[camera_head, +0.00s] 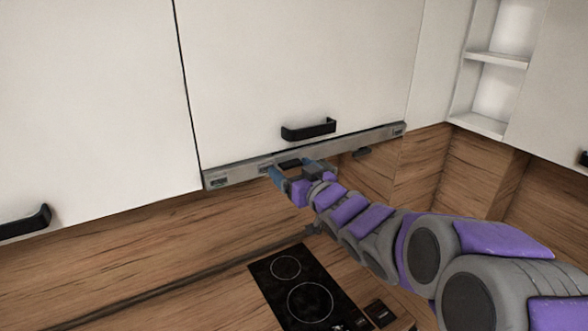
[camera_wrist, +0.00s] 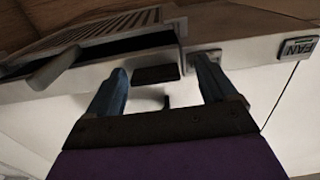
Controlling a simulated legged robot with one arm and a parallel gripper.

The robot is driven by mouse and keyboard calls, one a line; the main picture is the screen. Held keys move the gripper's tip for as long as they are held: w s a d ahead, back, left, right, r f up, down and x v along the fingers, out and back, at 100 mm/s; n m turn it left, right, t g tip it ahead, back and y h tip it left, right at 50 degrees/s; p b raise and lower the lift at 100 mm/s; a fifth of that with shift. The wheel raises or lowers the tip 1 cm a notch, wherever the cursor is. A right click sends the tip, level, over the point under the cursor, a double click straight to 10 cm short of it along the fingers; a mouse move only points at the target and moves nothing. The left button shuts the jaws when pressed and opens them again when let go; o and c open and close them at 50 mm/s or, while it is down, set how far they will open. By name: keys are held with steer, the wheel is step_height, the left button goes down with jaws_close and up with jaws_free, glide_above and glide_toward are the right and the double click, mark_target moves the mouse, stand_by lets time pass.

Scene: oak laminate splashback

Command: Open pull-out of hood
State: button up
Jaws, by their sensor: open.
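The hood pull-out (camera_head: 345,146) is a long grey metal strip under the white upper cabinet, with small labels on its front. In the wrist view, the hood (camera_wrist: 235,57) shows from below with a slotted grille and a label reading FAN. A small dark block (camera_wrist: 156,74) on the strip shows between the fingers. My gripper (camera_head: 290,170) is open at the strip's lower edge, left of its middle. In the wrist view, my gripper (camera_wrist: 160,80) has one blue finger on each side of the dark block. I cannot tell whether the fingers touch the strip.
A black cabinet handle (camera_head: 308,130) sits just above the strip. A black hob (camera_head: 305,290) lies on the wooden counter below. Open shelves (camera_head: 497,59) are at the upper right. A wooden splashback (camera_head: 130,245) stands behind.

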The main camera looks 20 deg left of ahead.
steer(key=shift+a, duration=0.15)
steer(key=shift+d+r, duration=0.2)
steer(key=shift+d, duration=0.6)
steer(key=shift+c, duration=0.6)
steer(key=shift+d, duration=0.3)
steer(key=shift+c, duration=0.6)
steer(key=shift+d, duration=0.1)
steer(key=shift+c, duration=0.9)
steer(key=shift+s+a, duration=0.15)
steer(key=shift+a, duration=0.3)
steer(key=c, duration=1.1)
